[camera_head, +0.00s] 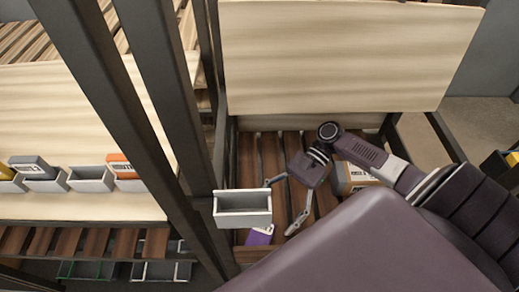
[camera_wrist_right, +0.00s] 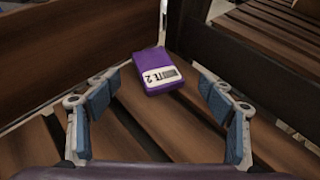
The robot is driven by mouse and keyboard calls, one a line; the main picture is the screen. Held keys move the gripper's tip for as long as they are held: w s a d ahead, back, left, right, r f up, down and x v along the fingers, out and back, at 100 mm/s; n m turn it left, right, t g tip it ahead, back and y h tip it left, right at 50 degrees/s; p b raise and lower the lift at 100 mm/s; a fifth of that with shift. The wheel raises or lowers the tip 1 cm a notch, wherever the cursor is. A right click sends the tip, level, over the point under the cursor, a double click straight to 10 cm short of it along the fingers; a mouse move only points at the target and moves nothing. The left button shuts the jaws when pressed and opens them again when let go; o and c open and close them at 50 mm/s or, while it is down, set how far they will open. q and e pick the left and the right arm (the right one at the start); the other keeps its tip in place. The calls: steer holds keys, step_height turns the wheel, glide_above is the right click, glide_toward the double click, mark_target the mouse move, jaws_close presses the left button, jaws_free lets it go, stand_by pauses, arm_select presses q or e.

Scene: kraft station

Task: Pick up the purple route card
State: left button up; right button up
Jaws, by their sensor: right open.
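The purple route card (camera_wrist_right: 148,62) is a small purple block with a white label reading "TE 2" in the right wrist view. It lies on brown wooden slats, close to a wooden side wall. In the head view the card (camera_head: 259,237) is partly hidden by a white bin in front of it. My right gripper (camera_head: 280,206) is open and empty over the slats, its two fingers spread. In the right wrist view the gripper (camera_wrist_right: 158,82) has the card ahead, roughly centred between its fingertips and apart from them. My left gripper is not in view.
The white bin (camera_head: 243,221) hangs at the front beside a dark post (camera_head: 172,90). A cardboard box (camera_head: 352,178) sits behind my right arm. Several small bins with coloured cards, one orange (camera_head: 121,163), line a shelf at left. A pale wooden panel (camera_head: 345,55) stands above.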

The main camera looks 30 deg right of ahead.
mark_target(259, 235)
steer(key=x, duration=0.2)
steer(key=p+x, duration=0.1)
steer(key=shift+s+a, duration=0.3)
steer(key=shift+a, duration=0.1)
steer(key=shift+s+a+f, duration=0.1)
steer(key=shift+a+f, duration=0.05)
steer(key=shift+a, duration=0.1)
steer(key=c, duration=1.6)
steer(key=shift+o, duration=0.2)
